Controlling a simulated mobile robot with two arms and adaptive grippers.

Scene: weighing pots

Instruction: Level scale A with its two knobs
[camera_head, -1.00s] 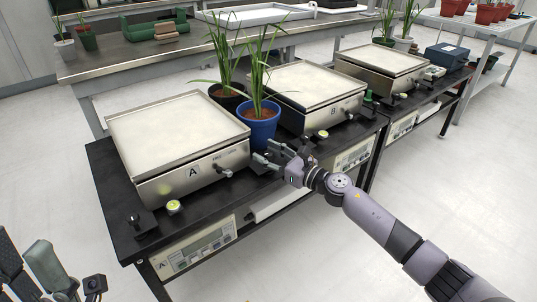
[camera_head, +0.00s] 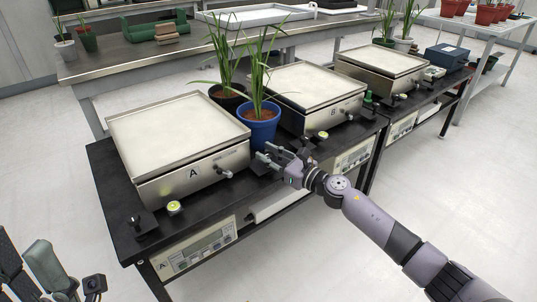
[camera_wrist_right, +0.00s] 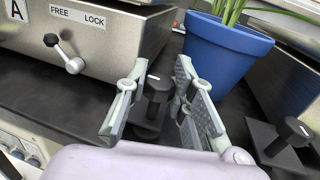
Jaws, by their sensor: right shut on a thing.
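Scale A (camera_head: 192,181) is a steel box with a pale top on the black table. Its left black knob (camera_head: 138,224) stands by the front left corner, beside a round yellow-green bubble level (camera_head: 174,208). My right gripper (camera_head: 268,160) is at the front right corner. In the right wrist view, its fingers (camera_wrist_right: 166,95) are shut on the right black knob (camera_wrist_right: 157,88), with a white mark on top. My left gripper (camera_head: 42,272) is partly in view at the lower left, away from the table; its opening is unclear.
A blue plant pot (camera_head: 257,130) stands close behind my right gripper. Scale B (camera_head: 333,115) is beyond it, with another black knob (camera_wrist_right: 290,132) near its corner. A lever (camera_wrist_right: 66,55) on scale A points up-left, towards FREE. A readout (camera_head: 198,245) sits below the table top.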

